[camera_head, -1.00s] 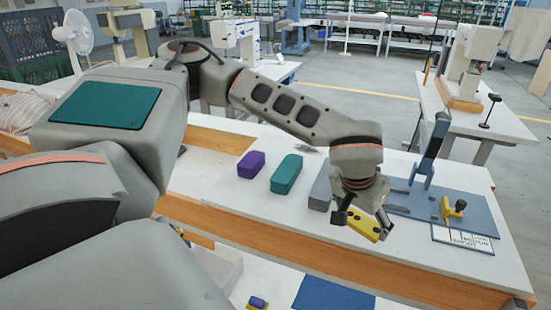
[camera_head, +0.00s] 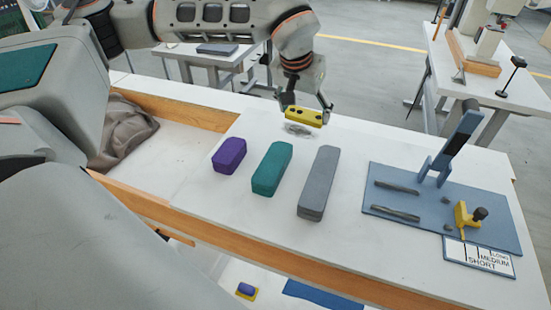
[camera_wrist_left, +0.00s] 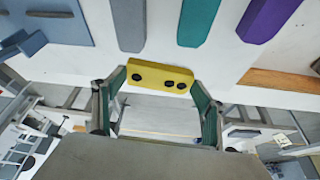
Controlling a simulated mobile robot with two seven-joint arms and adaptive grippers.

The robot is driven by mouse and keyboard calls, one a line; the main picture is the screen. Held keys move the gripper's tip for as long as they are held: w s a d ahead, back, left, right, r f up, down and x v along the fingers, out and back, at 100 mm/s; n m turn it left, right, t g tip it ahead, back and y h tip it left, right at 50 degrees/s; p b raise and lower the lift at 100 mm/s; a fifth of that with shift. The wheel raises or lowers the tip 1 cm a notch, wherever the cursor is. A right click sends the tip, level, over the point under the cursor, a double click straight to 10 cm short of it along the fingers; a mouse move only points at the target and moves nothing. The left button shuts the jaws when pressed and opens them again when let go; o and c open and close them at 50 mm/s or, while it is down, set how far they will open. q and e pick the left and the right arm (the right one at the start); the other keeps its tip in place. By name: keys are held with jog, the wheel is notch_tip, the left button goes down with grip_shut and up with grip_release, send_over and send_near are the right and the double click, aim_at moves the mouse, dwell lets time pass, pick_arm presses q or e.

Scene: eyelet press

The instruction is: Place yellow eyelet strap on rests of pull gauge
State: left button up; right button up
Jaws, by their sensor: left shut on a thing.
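The yellow eyelet strap (camera_head: 303,117), a bar with dark round holes, is held across the fingers of my left gripper (camera_head: 306,110) above the far side of the white table. It also shows in the left wrist view (camera_wrist_left: 160,76) between the two green-lined fingers. The pull gauge (camera_head: 485,235) is a blue plate to the right, apart from the strap. On it lie two dark grey bars that look like the rests (camera_head: 397,187), an upright lever (camera_head: 455,145) and a yellow block with a dark knob (camera_head: 467,216). My right gripper is not in view.
A purple block (camera_head: 229,155), a teal block (camera_head: 271,168) and a long grey block (camera_head: 319,183) stand left of the gauge. A card with size words (camera_head: 480,257) lies at the gauge's front edge. White table surface is clear between grey block and gauge.

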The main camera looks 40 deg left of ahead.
pick_arm(q)
jog(key=w+a+r+n, duration=0.1)
jog(key=w+a+r, duration=0.2)
jog(key=a+r, duration=0.25)
send_over(287, 138)
jog(key=s+d, duration=0.2)
jog(key=s, duration=0.2)
notch_tip(287, 138, down, 16)
jog(key=shift+d+f, duration=0.1)
jog(key=shift+d, duration=0.05)
notch_tip(287, 138, down, 3)
jog(key=shift+f, duration=0.2)
jog(key=shift+w+f+y, duration=0.1)
jog(key=shift+f+y, duration=0.15)
jog(key=shift+y, duration=0.05)
jog(key=shift+f, duration=0.1)
jog(key=o, duration=1)
